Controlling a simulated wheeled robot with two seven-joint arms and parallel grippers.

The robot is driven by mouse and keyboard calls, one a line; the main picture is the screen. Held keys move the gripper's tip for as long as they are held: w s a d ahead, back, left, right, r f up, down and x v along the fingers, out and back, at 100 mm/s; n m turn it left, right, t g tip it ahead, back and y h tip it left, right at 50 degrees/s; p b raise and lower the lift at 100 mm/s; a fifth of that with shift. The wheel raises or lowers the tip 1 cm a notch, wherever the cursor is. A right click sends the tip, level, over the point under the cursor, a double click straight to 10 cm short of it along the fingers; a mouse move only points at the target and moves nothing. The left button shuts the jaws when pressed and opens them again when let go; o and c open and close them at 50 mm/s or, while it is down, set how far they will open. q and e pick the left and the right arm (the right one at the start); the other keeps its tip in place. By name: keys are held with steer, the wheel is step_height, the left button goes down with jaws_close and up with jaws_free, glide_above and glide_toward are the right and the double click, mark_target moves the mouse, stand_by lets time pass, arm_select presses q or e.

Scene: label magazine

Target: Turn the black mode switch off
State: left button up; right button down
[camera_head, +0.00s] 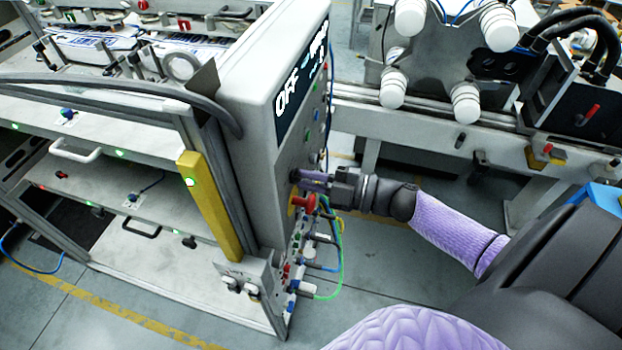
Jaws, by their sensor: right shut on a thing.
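The control panel (268,150) is the narrow side face of the grey machine, seen at a steep angle. The black mode switch (295,176) sits on it at mid height, small and mostly covered by my gripper. My right gripper (308,178) reaches in from the right and is shut on the switch. I cannot tell which way the switch points. A dark display (301,75) at the top of the panel shows the word OFF, with further letters too slanted to read. My left gripper is not in view.
A red emergency button (304,203) sits just below my gripper. Green and blue cables (338,260) and small buttons are lower on the panel. A yellow upright bar (208,205) is on the machine's front left. A machine with white rollers (466,103) stands behind right.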

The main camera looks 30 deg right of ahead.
steer(key=shift+n, duration=1)
steer(key=shift+b, duration=0.3)
steer(key=c, duration=0.7)
jaws_free()
steer(key=b+v, duration=0.1)
steer(key=v, duration=0.9)
steer(key=shift+b, duration=0.35)
steer(key=shift+f, duration=0.15)
